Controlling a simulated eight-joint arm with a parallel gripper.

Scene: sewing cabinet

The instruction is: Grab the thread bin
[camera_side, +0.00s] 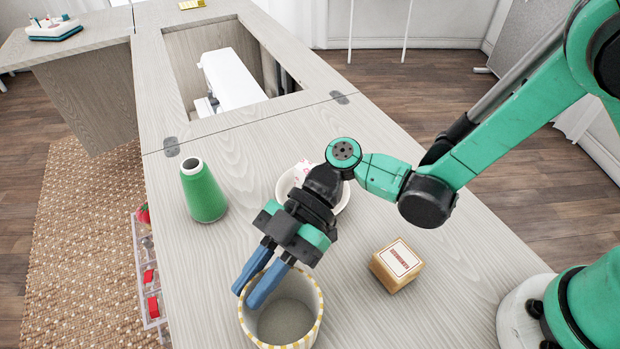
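A round bin with yellow and white stripes (312,322), which I take for the thread bin, stands upright on the cabinet top at the bottom of the view. Its inside looks grey and empty. My gripper (246,297) reaches down over its left rim with two blue fingers. A gap shows between the fingers, so it is open. The fingers hide part of the rim. I cannot tell whether they touch the bin or whether its wall lies between them.
A green thread cone (204,191) stands at the left. A white bowl (285,184) sits partly behind my gripper. A small wooden box with a white label (397,265) lies right of the bin. A recess at the back holds a white machine (233,80).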

